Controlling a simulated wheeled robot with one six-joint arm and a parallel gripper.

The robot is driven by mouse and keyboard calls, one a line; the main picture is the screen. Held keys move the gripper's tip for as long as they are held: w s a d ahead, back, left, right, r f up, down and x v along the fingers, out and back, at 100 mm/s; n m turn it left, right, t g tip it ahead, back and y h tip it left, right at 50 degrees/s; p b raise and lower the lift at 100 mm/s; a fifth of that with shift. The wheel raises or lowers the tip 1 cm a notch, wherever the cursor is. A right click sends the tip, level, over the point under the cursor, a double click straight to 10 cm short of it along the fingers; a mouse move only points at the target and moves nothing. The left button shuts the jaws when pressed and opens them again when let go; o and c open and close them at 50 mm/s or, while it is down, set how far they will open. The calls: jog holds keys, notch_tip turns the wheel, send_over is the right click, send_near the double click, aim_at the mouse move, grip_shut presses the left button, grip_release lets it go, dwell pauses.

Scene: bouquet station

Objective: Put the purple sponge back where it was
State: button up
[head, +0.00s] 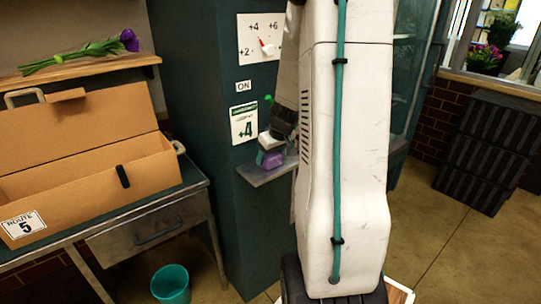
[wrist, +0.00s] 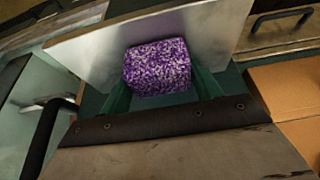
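The purple sponge (head: 271,159) is at the small grey shelf (head: 262,177) on the side of the dark green cabinet. In the wrist view the speckled purple sponge (wrist: 157,67) sits between the two green fingers of my gripper (wrist: 160,90), which press against its sides. The grey shelf plate (wrist: 90,52) lies right behind it. In the head view my gripper (head: 270,148) comes down on the sponge from above. The sponge is on the shelf or just over it; I cannot tell which. My white arm covers the shelf's right end.
The cabinet carries a dial (head: 265,46) and a "+4" card (head: 244,122). At left, an open cardboard box (head: 85,130) stands on a desk (head: 150,212). Purple tulips (head: 80,55) lie on a wooden shelf above. A teal bin (head: 170,284) is on the floor. Black crates (head: 485,150) stand at right.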

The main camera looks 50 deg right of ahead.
jog(key=shift+o, duration=1.4)
jog(key=v, duration=1.2)
jog(key=s+a+r+n+g+y, duration=0.1)
jog(key=a+r, duration=0.1)
jog(key=a, duration=0.8)
jog(key=a+r+n+y, duration=0.1)
jog(key=a+r, duration=0.2)
jog(key=a, duration=0.7)
jog(key=s+a+g, duration=0.2)
jog(key=s+a, duration=1.1)
jog(key=s, duration=0.1)
jog(key=shift+a+n+h, duration=0.2)
jog(key=shift+n+h, duration=0.2)
jog(key=shift+f, duration=0.15)
